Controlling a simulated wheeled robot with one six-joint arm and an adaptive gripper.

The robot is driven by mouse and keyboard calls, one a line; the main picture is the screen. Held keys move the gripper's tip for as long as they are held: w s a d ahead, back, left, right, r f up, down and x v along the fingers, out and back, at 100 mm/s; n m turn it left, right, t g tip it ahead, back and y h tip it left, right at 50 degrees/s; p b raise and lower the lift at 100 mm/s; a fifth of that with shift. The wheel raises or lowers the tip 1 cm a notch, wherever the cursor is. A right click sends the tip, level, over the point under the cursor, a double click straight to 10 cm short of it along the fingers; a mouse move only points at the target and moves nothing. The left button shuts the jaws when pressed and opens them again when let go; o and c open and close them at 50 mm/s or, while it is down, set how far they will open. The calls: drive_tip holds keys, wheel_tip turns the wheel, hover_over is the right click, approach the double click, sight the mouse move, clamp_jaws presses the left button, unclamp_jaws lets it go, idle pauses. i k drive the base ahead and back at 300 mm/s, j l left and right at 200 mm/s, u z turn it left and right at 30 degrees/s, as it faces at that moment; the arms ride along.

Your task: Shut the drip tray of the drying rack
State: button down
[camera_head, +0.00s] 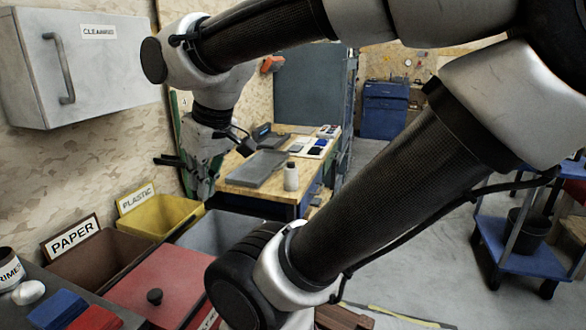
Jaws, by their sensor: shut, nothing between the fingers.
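My gripper (202,190) hangs pointing down, left of the wooden workbench and above the area by the yellow bin. Its fingers look shut and hold nothing. I cannot make out a drying rack or its drip tray for certain. A flat grey tray-like slab (257,168) lies on the near end of the workbench, right of my gripper and apart from it in the picture. My arm crosses the view and hides much of the middle and right.
Below my gripper stand a yellow PLASTIC bin (160,218), a brown PAPER bin (95,262) and a red-lidded bin (160,285). A grey wall cabinet (95,75) hangs upper left. A blue cart (520,250) stands right.

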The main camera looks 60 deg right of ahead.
sight(255, 171)
drive_tip(key=k+z, duration=0.1)
drive_tip(key=z, duration=0.65)
drive_tip(key=i+j+z, duration=0.1)
drive_tip(key=z, duration=0.75)
drive_tip(key=i+l+u, duration=0.25)
drive_tip(key=i+l, duration=0.2)
